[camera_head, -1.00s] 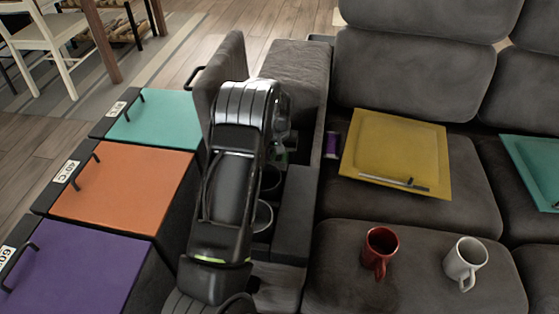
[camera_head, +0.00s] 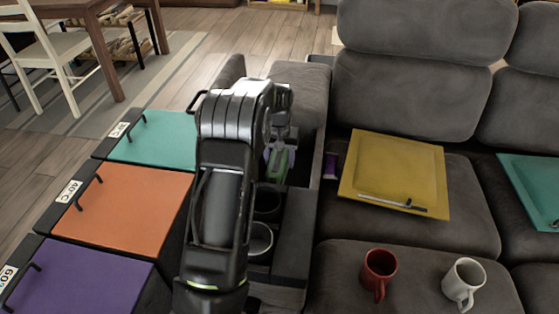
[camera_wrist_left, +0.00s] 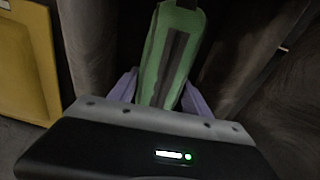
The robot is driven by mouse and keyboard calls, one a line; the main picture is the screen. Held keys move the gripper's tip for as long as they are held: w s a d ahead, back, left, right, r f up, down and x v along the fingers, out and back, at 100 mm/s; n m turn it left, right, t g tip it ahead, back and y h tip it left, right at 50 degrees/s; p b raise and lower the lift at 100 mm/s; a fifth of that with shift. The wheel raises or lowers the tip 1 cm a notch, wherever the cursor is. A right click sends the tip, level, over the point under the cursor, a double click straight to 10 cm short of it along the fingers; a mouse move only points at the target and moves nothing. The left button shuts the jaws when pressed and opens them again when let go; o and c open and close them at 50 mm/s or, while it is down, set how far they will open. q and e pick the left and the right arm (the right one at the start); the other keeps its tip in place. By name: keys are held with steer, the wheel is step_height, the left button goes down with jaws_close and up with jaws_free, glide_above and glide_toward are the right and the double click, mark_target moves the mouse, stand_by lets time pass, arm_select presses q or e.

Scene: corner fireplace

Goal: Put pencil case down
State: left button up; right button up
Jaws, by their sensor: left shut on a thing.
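My left gripper (camera_head: 280,154) is shut on a green pencil case (camera_head: 274,170), over the open compartment of the sofa's console (camera_head: 305,125). In the left wrist view the pencil case (camera_wrist_left: 172,55) is a long green shape with a dark strip down its middle. It sits between the purple fingers of my left gripper (camera_wrist_left: 160,92). Dark grey walls stand on both sides of it. I cannot tell whether its far end touches anything. My left arm hides part of the console. My right gripper is not in view.
Cup holders (camera_head: 262,240) lie in front of the compartment. A yellow tray (camera_head: 372,160), a red mug (camera_head: 379,270) and a white mug (camera_head: 463,280) are on the sofa at right. Bins with teal (camera_head: 160,140), orange (camera_head: 130,210) and purple (camera_head: 85,285) lids stand at left.

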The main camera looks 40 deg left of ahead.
mark_target(280, 156)
arm_select(q)
step_height(280, 156, up, 10)
steer(key=p, duration=0.5)
steer(key=shift+d+p, duration=0.1)
steer(key=shift+p, duration=0.25)
steer(key=s+d+r+m+b, duration=0.1)
steer(key=d+r+m, duration=0.2)
steer(key=d, duration=0.9)
steer(key=d+r+m+b, duration=0.1)
steer(key=d+r+m, duration=0.1)
steer(key=d, duration=1.1)
steer(key=s+d+f+p, duration=0.2)
steer(key=s+p, duration=0.4)
steer(key=p, duration=0.9)
steer(key=shift+s+d+f+m+h, duration=0.2)
steer(key=shift+s+f+m+h, duration=0.15)
steer(key=shift+f, duration=0.45)
